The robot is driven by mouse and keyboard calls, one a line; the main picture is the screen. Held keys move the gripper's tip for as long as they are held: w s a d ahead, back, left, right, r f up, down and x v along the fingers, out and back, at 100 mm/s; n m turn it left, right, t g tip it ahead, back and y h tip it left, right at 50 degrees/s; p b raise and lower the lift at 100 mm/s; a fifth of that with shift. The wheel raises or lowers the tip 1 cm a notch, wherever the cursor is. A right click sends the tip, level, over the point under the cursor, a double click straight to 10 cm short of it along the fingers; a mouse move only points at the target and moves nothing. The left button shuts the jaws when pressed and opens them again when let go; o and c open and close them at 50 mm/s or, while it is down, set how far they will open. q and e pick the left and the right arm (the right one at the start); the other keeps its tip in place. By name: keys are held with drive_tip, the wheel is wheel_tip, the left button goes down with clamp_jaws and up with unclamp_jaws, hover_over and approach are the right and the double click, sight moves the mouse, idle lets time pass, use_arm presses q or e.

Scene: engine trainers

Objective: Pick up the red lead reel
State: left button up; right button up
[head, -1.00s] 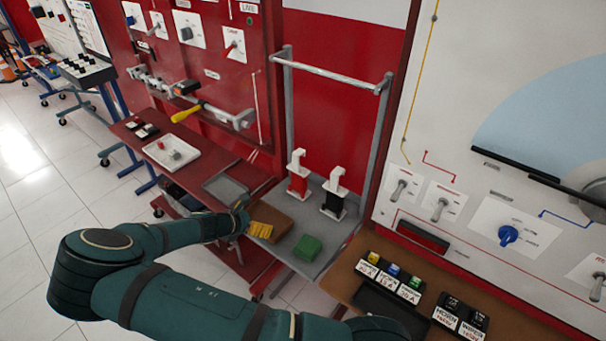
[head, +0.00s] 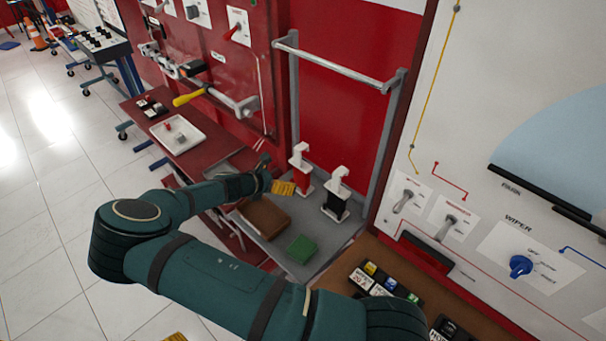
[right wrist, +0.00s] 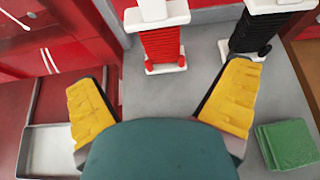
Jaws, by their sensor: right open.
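The red lead reel (head: 303,174), with a white hooked top and white base, stands upright on the grey shelf (head: 326,252). It also shows in the right wrist view (right wrist: 161,45), at the top centre. My right gripper (head: 275,178) is open and empty, just left of the reel in the head view. In the right wrist view its yellow-padded fingers (right wrist: 163,85) are spread wide, with the reel ahead of them, centred between them and apart from both. A small yellow piece at the bottom edge of the head view looks like part of my left gripper (head: 175,337).
A black reel (head: 337,200) stands right of the red one. A grey metal frame (head: 338,64) rises around the shelf. A white tray (head: 178,136) sits further left.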

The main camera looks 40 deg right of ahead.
sight(298, 173)
drive_tip(key=b+x, duration=0.1)
drive_tip(key=x, duration=1)
drive_tip(key=shift+d, duration=0.1)
drive_tip(key=c, duration=1.4)
